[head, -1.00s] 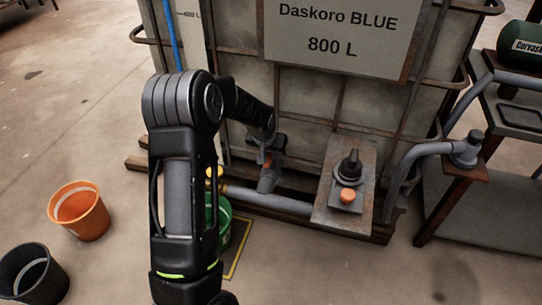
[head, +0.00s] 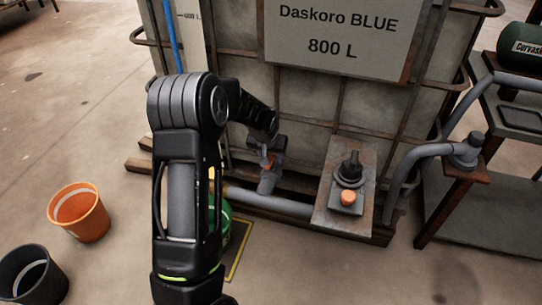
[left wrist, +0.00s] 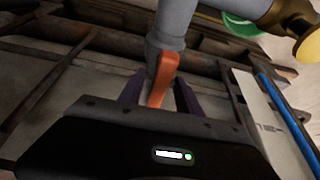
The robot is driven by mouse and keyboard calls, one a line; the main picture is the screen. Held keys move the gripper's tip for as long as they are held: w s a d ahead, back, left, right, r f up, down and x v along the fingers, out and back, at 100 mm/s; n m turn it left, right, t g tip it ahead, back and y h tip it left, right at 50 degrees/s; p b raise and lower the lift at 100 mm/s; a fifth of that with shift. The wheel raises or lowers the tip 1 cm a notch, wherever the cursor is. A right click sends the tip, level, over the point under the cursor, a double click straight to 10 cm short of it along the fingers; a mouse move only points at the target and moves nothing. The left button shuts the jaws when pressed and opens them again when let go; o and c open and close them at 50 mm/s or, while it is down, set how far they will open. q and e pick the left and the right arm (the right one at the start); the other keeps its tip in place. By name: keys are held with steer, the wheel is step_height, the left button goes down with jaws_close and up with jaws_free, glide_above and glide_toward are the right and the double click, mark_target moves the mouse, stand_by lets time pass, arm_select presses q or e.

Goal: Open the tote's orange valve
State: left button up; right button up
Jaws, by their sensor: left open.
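The tote (head: 300,90) is a pale caged tank with a sign reading "Daskoro BLUE 800 L". Its orange valve (head: 267,161) sits low at the front, on a grey pipe, partly covered by my left arm's end in the head view. In the left wrist view, the orange valve handle (left wrist: 164,75) points toward the gripper. My left gripper (left wrist: 159,88) is open, with one dark purple finger on each side of the handle. I cannot tell whether either finger touches it. My right gripper is not in view.
A plate with a black knob and orange button (head: 347,196) stands right of the valve. A green bucket (head: 222,222) is partly behind my left arm. An orange bucket (head: 78,214) and a black bucket (head: 32,275) stand at left. A bench (head: 490,220) is at right.

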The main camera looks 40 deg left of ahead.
arm_select(q)
steer(key=shift+r, duration=0.1)
steer(key=p+v, duration=0.2)
steer(key=v, duration=0.4)
steer(key=shift+r, duration=0.4)
steer(key=shift+s+d+r, duration=0.15)
steer(key=shift+s+r, duration=0.15)
steer(key=shift+r, duration=0.05)
